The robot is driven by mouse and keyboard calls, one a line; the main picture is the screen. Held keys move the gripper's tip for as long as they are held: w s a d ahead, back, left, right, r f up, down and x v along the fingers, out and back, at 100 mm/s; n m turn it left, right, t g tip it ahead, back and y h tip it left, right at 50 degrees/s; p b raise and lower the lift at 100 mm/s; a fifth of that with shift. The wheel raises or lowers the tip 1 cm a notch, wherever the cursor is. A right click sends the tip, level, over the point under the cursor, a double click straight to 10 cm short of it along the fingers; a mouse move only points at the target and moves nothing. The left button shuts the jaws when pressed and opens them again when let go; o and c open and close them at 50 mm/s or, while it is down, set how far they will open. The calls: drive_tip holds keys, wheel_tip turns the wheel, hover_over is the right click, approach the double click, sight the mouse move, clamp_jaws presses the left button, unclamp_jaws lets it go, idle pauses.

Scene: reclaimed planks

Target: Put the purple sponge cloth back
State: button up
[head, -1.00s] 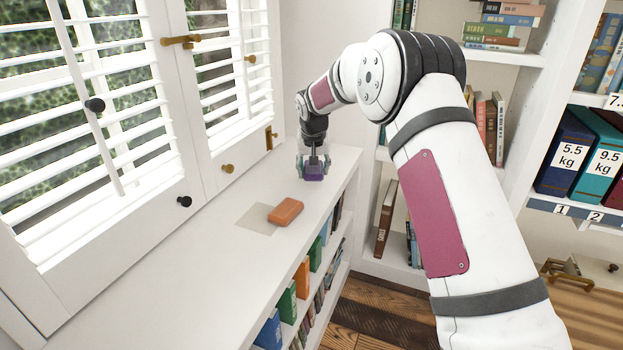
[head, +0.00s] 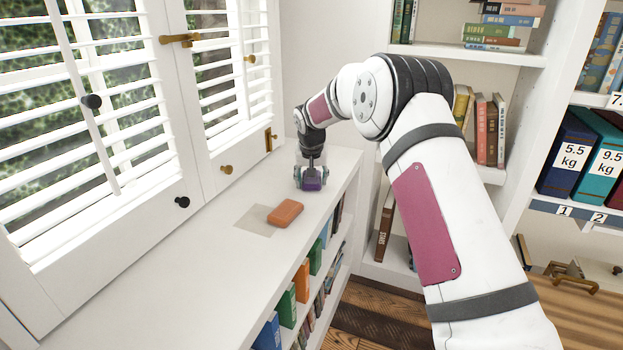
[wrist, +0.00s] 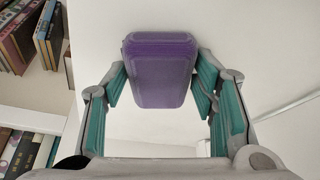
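The purple sponge cloth (head: 312,184) is a small block at the far end of the white shelf top. In the wrist view the purple sponge cloth (wrist: 160,70) sits between my two teal-padded fingertips and spans the gap. My gripper (head: 311,178) points down and is shut on it; in the wrist view my gripper (wrist: 161,75) has a finger at each side of the block. I cannot tell whether its underside touches the shelf top. A flat pale beige square (head: 254,222) lies on the shelf top, nearer the camera.
An orange block (head: 286,212) lies partly over the beige square's right side. White shutters (head: 110,120) with knobs line the left. Books (head: 302,280) fill the shelf below the top's right edge. The white shelf top (head: 170,290) is clear in the foreground.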

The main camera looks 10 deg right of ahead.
drive_tip(key=shift+o, duration=0.7)
drive_tip(key=shift+r, duration=0.15)
drive_tip(key=p+v, duration=0.3)
drive_tip(key=v, duration=0.9)
